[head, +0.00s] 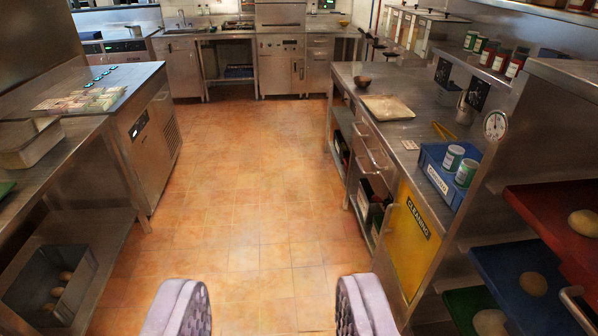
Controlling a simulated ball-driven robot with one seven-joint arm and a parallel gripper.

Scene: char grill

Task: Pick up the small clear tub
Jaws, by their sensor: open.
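My gripper (270,305) is open and empty at the bottom of the view, its two pale ridged fingers wide apart above the tiled floor. No small clear tub can be made out with certainty.
The tiled floor (240,190) is clear between the left counter (120,78) and the right counter (385,130). A blue crate (435,180) holds cans at right. A yellow cleaning panel (408,240) and trays with dough balls (533,283) stand close on the right.

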